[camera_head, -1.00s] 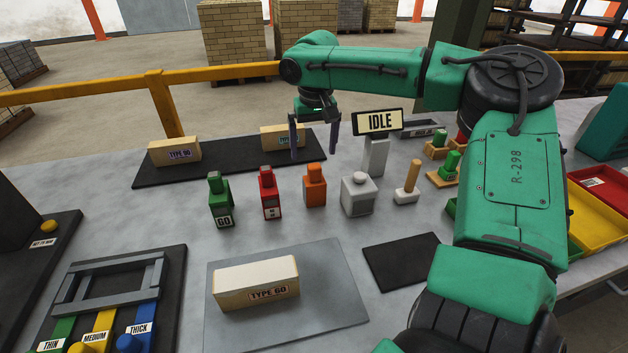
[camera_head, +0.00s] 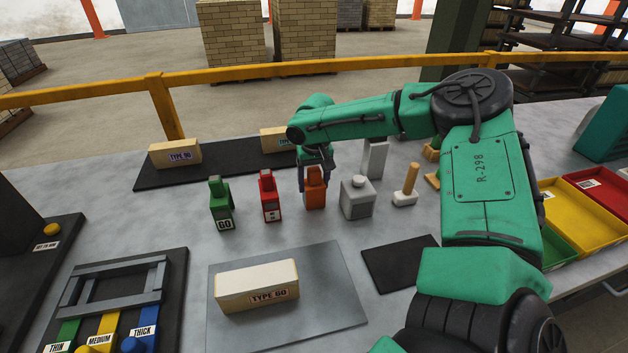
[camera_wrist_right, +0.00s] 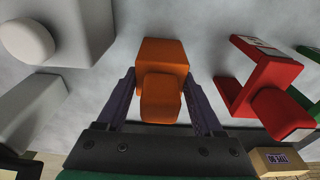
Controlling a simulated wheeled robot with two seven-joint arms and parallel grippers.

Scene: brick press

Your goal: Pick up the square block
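An orange block (camera_head: 315,195) with a narrower top stands upright in a row on the grey table, between a red block (camera_head: 270,196) and a light grey block (camera_head: 357,198) with a round knob. I cannot tell for certain which one the task calls square. My right gripper (camera_head: 313,187) is lowered over the orange block, with a finger on each side. In the right wrist view the orange block (camera_wrist_right: 162,62) lies between the open fingers (camera_wrist_right: 162,92), with visible gaps beside it. My left gripper is out of view.
A TYPE 60 brick (camera_head: 257,286) lies on a grey plate (camera_head: 335,300) in front. A dark mat (camera_head: 392,267) is empty.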

